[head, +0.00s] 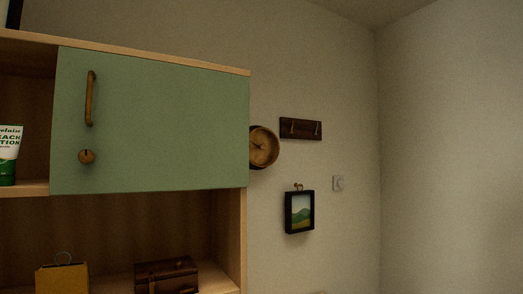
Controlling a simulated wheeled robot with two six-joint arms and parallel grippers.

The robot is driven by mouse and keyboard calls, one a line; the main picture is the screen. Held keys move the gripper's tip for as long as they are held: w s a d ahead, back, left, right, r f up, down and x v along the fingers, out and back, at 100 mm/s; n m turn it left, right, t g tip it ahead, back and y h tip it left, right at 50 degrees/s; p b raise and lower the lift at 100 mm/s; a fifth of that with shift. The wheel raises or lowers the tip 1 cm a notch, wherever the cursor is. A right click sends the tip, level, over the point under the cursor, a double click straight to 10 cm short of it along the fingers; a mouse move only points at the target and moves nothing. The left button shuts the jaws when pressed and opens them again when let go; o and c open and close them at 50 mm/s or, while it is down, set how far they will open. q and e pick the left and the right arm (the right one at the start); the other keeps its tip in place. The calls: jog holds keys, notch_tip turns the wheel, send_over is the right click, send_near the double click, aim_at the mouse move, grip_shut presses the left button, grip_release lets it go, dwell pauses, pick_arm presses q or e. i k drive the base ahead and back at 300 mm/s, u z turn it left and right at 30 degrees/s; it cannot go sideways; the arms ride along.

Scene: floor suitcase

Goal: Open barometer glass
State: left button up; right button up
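A round barometer (264,147) with a brown rim and a tan dial hangs on the wall, just right of the green cabinet door. The cabinet's right edge lies in front of its left side in the head view. Dark pointers show on the dial. At this size I cannot tell whether its glass is open or shut. Neither of my grippers is in view.
The wall cabinet's green door (150,120) is shut. A brown box (167,277) and a yellow object (62,279) stand below.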

aim_at(260, 136)
jog(key=z, duration=0.6)
jog(key=i, duration=1.15)
jog(key=u, duration=0.05)
